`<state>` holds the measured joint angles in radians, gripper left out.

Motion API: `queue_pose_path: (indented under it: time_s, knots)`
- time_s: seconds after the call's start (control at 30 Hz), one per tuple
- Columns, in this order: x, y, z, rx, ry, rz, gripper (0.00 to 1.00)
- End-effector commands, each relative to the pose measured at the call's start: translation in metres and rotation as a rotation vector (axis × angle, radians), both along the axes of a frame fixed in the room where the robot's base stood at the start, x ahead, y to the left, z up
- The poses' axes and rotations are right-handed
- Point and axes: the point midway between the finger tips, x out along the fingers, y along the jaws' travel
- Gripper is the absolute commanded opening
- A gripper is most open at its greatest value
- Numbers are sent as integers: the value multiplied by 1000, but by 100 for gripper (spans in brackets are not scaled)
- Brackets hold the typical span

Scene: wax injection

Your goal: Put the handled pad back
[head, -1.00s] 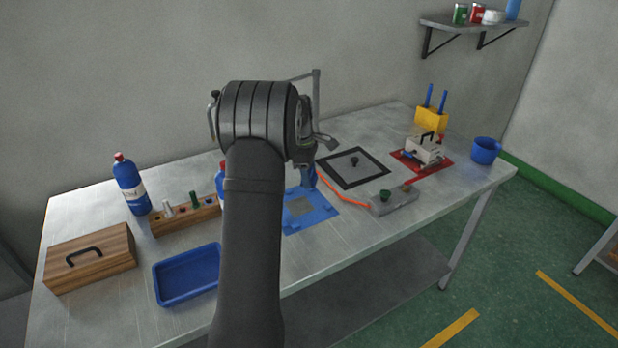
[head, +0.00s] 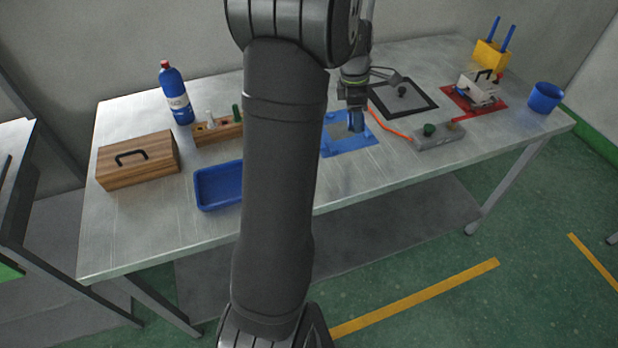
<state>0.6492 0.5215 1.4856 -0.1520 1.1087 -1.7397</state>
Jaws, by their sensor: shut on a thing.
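My gripper (head: 355,108) points down over the back right part of a blue square frame (head: 340,148) on the metal table. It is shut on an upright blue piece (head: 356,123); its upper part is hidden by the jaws. I cannot tell whether this is the handled pad, or whether it touches the frame. A grey plate with a black border (head: 424,98) and a dark knob (head: 402,90) lies behind and right of the gripper.
A grey block with a green knob (head: 429,130) and an orange cable (head: 390,131) lie right of the blue frame. A white device (head: 478,92) sits on a red mat. A blue tray (head: 218,188), wooden box (head: 138,163), rack (head: 215,134) and bottle (head: 176,95) stand left.

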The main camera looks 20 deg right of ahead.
Motion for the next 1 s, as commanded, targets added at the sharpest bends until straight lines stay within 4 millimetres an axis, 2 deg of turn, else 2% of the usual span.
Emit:
queue_pose_path:
  time_s: [0.03, 0.3, 0.43, 0.6, 0.77, 1.0]
  knots:
    - [-15, 8, 4, -1, -2, 35, 24]
    - [-89, 51, 5, -4, 0, 248, 24]
    - [-117, 69, 2, -7, 2, 328, 24]
    - [-139, 84, -1, -10, 3, 394, 24]
    - [-138, 92, -8, -10, 6, 419, 24]
    - [-96, 119, -38, -7, 7, 423, 24]
